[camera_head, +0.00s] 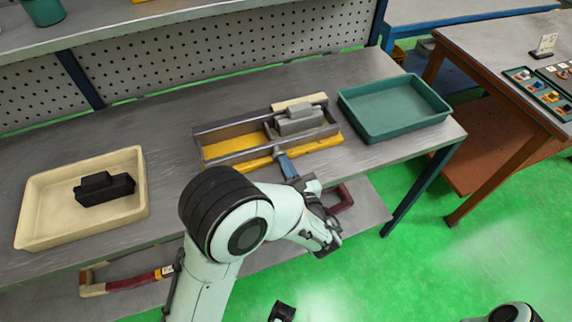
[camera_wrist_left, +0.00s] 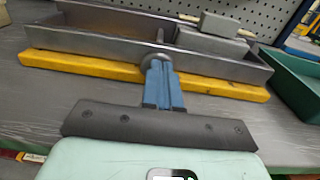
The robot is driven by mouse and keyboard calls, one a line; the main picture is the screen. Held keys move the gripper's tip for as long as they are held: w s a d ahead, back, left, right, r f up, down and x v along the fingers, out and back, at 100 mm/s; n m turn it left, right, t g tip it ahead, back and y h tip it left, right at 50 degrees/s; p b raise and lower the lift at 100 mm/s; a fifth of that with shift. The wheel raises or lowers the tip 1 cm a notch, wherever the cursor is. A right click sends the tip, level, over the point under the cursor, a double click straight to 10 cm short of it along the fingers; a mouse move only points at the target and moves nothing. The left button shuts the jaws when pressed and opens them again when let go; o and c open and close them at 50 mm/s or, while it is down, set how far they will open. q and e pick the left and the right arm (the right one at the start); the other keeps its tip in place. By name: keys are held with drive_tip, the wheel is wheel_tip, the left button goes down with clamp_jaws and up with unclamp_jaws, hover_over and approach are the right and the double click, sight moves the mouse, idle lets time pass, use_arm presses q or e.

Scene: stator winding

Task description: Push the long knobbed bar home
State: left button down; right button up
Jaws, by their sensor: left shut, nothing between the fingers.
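The long knobbed bar (camera_wrist_left: 95,47) appears to be the grey steel bar along the near side of a fixture with a yellow base (camera_wrist_left: 80,66). A round grey knob (camera_wrist_left: 157,58) stands at its middle. In the head view the fixture (camera_head: 215,160) sits mid-table, its near bar (camera_head: 235,155) partly behind my gripper. My left gripper (camera_head: 283,158) has blue fingers, shut and empty. In the left wrist view the fingertips (camera_wrist_left: 160,68) are at the knob; whether they touch it I cannot tell. My right gripper is not in view.
A grey stepped block (camera_head: 298,122) sits in the fixture's right part. A green tray (camera_head: 430,105) stands to the right. A cream tray (camera_head: 35,215) with a black block (camera_head: 105,190) stands at left. A perforated panel (camera_head: 240,50) rises behind. Bare table lies between the cream tray and fixture.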

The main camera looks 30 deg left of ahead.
sight(277, 151)
use_arm(q)
drive_tip(key=shift+a, duration=0.1)
drive_tip(key=shift+p+x, duration=0.5)
drive_tip(key=shift+x, duration=0.65)
drive_tip(key=shift+r, duration=0.15)
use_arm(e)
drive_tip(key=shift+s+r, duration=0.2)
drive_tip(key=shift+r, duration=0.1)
